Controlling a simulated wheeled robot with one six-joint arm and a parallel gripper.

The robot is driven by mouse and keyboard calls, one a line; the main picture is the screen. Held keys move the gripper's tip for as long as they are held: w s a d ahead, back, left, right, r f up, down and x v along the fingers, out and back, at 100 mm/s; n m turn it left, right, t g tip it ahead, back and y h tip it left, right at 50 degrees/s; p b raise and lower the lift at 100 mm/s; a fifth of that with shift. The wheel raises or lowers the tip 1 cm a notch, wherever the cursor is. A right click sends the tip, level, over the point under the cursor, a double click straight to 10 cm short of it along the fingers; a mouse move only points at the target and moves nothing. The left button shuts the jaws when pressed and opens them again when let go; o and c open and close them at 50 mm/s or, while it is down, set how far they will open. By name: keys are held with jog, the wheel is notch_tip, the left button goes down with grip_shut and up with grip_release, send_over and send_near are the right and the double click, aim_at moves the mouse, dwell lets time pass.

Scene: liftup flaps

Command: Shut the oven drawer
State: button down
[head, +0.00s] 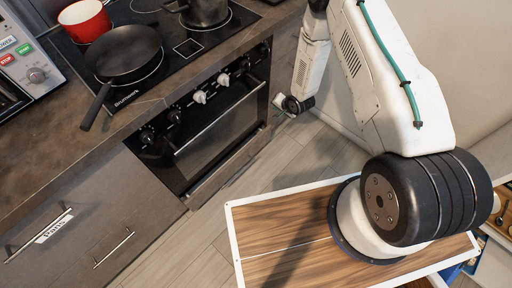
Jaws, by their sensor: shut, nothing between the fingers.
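The oven (215,125) is built into the counter, with a dark glass door and a long bar handle. The oven drawer (228,168) is the low grey-brown front below that door. It is seen steeply from above, and I cannot tell how far it stands out. My gripper (281,108) is small in the picture, at the end of my white arm, just right of the oven's right end. It is shut and empty. It looks close to the drawer's right end, but I cannot tell whether they touch.
A black pan (124,54), a red pot (84,20) and a dark pot (205,10) stand on the cooktop (160,45). A microwave (28,65) is at the left. Cabinet drawers (90,225) flank the oven on the left. Bare floor (190,240) lies before the oven.

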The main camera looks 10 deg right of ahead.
jog(key=s+a+f+m+t+y, duration=0.1)
jog(key=s+a+f+m+y, duration=0.2)
jog(key=s+f, duration=1.25)
send_near(252, 146)
jog(key=shift+h, duration=0.3)
jog(key=x, duration=0.5)
jog(key=shift+s+a+f, duration=0.15)
jog(key=shift+s+f, duration=0.05)
jog(key=shift+s, duration=0.1)
jog(key=shift+w+a, duration=0.3)
jog(key=shift+w, duration=0.2)
jog(key=shift+w, duration=0.1)
